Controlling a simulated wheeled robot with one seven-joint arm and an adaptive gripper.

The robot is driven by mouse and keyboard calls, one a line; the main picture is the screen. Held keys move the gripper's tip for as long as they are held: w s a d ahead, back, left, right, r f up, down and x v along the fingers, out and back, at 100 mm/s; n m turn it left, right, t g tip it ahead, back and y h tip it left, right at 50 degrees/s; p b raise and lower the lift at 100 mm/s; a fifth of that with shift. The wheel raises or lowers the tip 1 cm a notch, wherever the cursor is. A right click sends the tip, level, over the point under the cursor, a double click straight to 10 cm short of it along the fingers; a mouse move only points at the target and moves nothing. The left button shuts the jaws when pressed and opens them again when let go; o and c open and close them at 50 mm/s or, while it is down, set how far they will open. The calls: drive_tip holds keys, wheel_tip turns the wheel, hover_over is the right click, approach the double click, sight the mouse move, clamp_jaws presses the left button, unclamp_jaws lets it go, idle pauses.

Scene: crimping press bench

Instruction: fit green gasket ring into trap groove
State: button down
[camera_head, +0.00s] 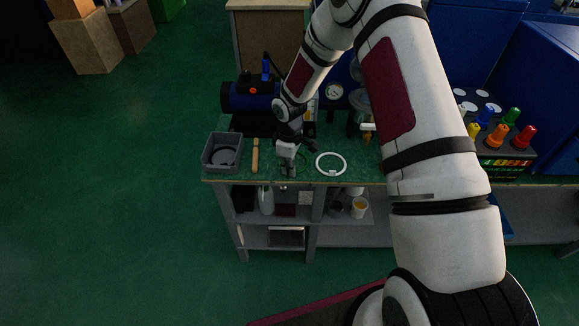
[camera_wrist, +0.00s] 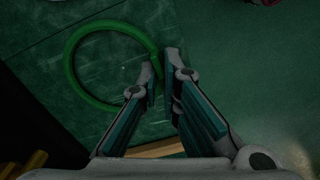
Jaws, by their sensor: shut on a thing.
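The green gasket ring (camera_wrist: 71,76) shows in the wrist view as a thin bright hoop. My gripper (camera_wrist: 161,72) is shut on the ring's right edge, and most of the hoop extends to the left of the fingers. In the head view my gripper (camera_head: 288,168) is low over the front of the green bench top, and the ring is hard to make out against it. A white ring (camera_head: 343,160) lies flat on the bench just right of my gripper. I cannot tell for sure which part holds the trap groove.
A grey open box (camera_head: 222,139) and a wooden-handled tool (camera_head: 255,156) are left of my gripper. A blue compressor (camera_head: 245,98) and a pressure gauge (camera_head: 334,91) stand behind. The bench's front edge is close.

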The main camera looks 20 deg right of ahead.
drive_tip(key=c, duration=1.8)
unclamp_jaws()
drive_tip(key=shift+f, duration=0.1)
wheel_tip(320, 180, up, 12)
drive_tip(key=r, duration=0.1)
drive_tip(key=s+d+r+m+t+h, duration=0.1)
drive_tip(key=s+r+m, duration=0.1)
drive_tip(key=s+r, duration=0.6)
drive_tip(key=s+d+r+m+t+h, duration=0.1)
drive_tip(key=s+d+r+m, duration=0.2)
drive_tip(key=r, duration=0.9)
drive_tip(key=s+a+r+m+t+y, duration=0.1)
drive_tip(key=s+r+m, duration=0.1)
drive_tip(key=s, duration=0.7)
drive_tip(key=s+a+r+m+t+y, duration=0.1)
drive_tip(key=s+r+m+t, duration=0.1)
drive_tip(key=s, duration=0.8)
drive_tip(key=shift+s+r+m+b, duration=0.15)
drive_tip(key=shift+r+m+b, duration=0.4)
drive_tip(key=shift+r, duration=0.85)
drive_tip(key=shift+a, duration=0.1)
